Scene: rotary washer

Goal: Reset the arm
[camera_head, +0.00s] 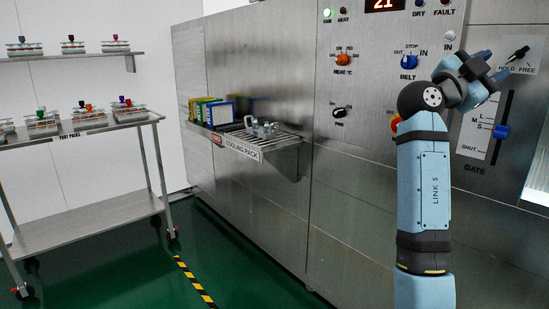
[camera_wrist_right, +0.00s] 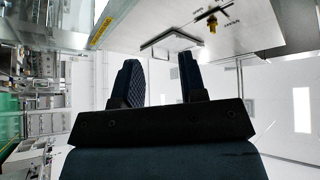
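My right arm (camera_head: 436,190) rises in front of the machine's control panel, blue with dark joints. Its gripper (camera_head: 495,65) is at the upper right, near the HOLD/FREE switch (camera_head: 519,53). In the head view I cannot tell whether it touches the switch or the panel. In the right wrist view the two padded fingers of the gripper (camera_wrist_right: 159,78) stand apart with nothing between them. My left gripper is in neither view.
The steel washer (camera_head: 250,70) carries a belt knob (camera_head: 409,62), a heat knob (camera_head: 343,59) and a blue gate slider (camera_head: 501,132). A cooling rack (camera_head: 285,141) juts out from it. A trolley (camera_head: 90,205) with racks stands left.

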